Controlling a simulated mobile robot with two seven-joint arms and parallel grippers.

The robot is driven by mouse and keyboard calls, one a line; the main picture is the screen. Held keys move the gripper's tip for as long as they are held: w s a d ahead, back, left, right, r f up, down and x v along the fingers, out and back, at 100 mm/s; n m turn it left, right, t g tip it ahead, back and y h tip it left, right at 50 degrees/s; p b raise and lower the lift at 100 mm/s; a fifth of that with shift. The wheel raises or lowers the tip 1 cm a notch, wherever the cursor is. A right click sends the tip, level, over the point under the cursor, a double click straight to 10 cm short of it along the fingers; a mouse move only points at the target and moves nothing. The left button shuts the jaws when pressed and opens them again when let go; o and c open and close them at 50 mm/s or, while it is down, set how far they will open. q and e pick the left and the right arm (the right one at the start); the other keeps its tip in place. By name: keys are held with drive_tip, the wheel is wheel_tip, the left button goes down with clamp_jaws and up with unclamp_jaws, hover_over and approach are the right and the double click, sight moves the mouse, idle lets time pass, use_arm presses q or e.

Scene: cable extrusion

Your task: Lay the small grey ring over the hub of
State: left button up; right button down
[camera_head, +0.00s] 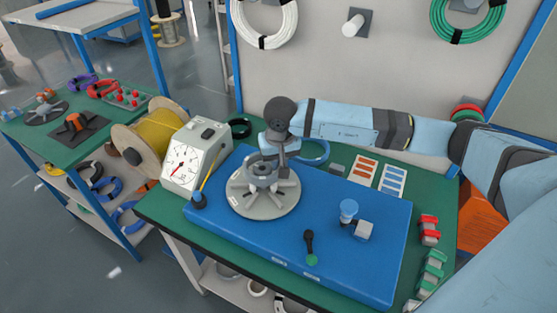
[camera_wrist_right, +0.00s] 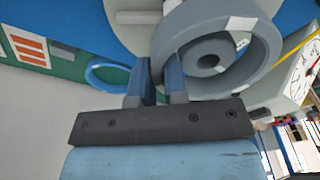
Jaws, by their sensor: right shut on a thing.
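The small grey ring (camera_wrist_right: 262,48) is held by its wall between the two fingers of my right gripper (camera_wrist_right: 158,85). In the head view my right gripper (camera_head: 270,158) points down over a light grey round base with spokes (camera_head: 263,207), on the blue board. The ring (camera_head: 260,176) shows there just above the middle of this base. In the right wrist view a darker round hub with a centre hole (camera_wrist_right: 209,62) shows inside the ring's opening. I cannot tell whether the ring rests on the base or hangs slightly above it. My left gripper is not in view.
A white dial gauge (camera_head: 190,165) stands left of the base, with a yellow cable spool (camera_head: 155,135) behind. On the blue board (camera_head: 345,260) are a black-and-green tool (camera_head: 310,247) and a blue-topped part (camera_head: 348,210). Red and green clips (camera_head: 430,260) lie right.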

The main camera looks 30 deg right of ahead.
drive_tip(key=shift+f+b, duration=0.45)
drive_tip(key=shift+f, duration=0.2)
drive_tip(key=c, duration=1.1)
unclamp_jaws()
drive_tip(key=shift+r, duration=0.15)
drive_tip(key=shift+s, duration=0.1)
drive_tip(key=shift+w+r+p, duration=0.2)
drive_tip(key=shift+r+p, duration=0.3)
drive_tip(key=shift+r, duration=0.25)
wheel_tip(320, 180, up, 6)
drive_tip(key=p, duration=0.2)
drive_tip(key=shift+p, duration=0.3)
drive_tip(key=shift+s+r, duration=0.1)
drive_tip(key=shift+r, duration=0.2)
drive_tip(key=shift+a, duration=0.1)
